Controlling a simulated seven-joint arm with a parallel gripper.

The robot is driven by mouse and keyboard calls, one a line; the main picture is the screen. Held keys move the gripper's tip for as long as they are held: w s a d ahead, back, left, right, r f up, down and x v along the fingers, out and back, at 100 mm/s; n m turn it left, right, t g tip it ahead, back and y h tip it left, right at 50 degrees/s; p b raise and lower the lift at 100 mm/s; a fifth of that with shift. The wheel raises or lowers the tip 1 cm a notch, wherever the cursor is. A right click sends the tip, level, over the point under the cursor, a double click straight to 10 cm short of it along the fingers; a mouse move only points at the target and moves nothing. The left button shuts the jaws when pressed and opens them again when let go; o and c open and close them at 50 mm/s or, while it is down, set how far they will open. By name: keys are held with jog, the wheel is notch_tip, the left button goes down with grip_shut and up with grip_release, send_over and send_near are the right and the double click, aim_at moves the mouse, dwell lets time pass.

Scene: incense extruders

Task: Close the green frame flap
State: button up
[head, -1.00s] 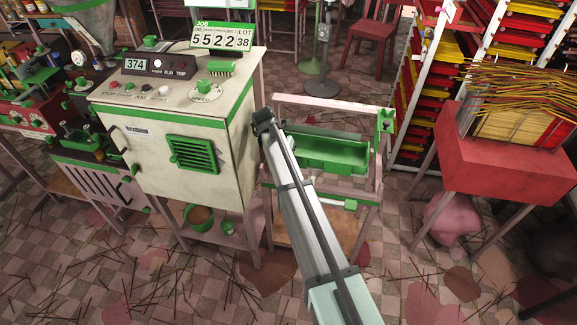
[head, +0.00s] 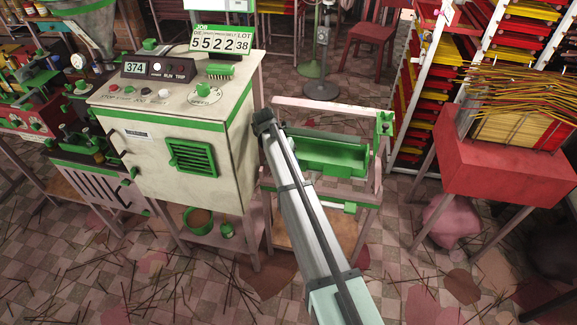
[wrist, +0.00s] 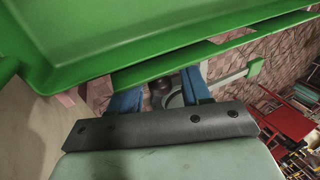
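A green trough-shaped piece (head: 335,157) hangs in the pale pinkish frame (head: 335,108) just right of the cream cabinet. I take it to be the frame flap, but cannot be sure. In the wrist view a large green panel (wrist: 130,35) with a raised rim fills the top, close above my gripper. My gripper (wrist: 158,84) has two blue fingers spread apart with nothing visible between them. The panel's lower edge hides the fingertips, so contact is unclear. In the head view my arm crosses in front of the frame's left side, and my gripper is hidden.
The cream cabinet (head: 140,165) with its control panel stands close left of my arm. A red box of incense sticks (head: 510,165) stands at the right, with a drying rack (head: 425,90) and a red chair (head: 372,40) behind.

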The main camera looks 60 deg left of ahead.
notch_tip(320, 180, up, 10)
jog(key=shift+r, duration=0.1)
dwell(0.6)
dwell(0.4)
